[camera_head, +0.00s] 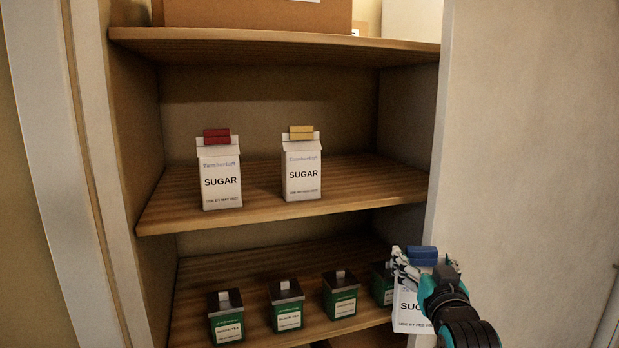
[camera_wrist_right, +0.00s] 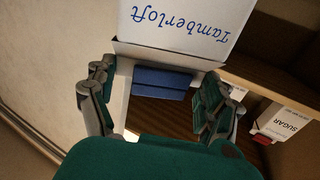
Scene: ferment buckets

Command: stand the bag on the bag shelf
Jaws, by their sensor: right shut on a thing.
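A white sugar bag with a blue clip (camera_head: 422,255) is held by my right gripper (camera_head: 425,275) at the lower right, in front of the cupboard's right edge. In the right wrist view the fingers (camera_wrist_right: 155,95) lie on both sides of the bag's top around the blue clip (camera_wrist_right: 162,82), and the white face (camera_wrist_right: 185,30) reads "Tamberloft". The middle shelf (camera_head: 365,185) carries a sugar bag with a red clip (camera_head: 221,178) on the left and one with a yellow clip (camera_head: 302,172) near the middle. Both stand upright. My left gripper is not in view.
The lower shelf (camera_head: 250,325) holds several green tea tins, such as one (camera_head: 340,295) near the held bag. A cardboard box (camera_head: 255,14) sits on the top shelf (camera_head: 270,45). The middle shelf has free room right of the yellow-clipped bag. A pale panel (camera_head: 530,150) borders the cupboard's right side.

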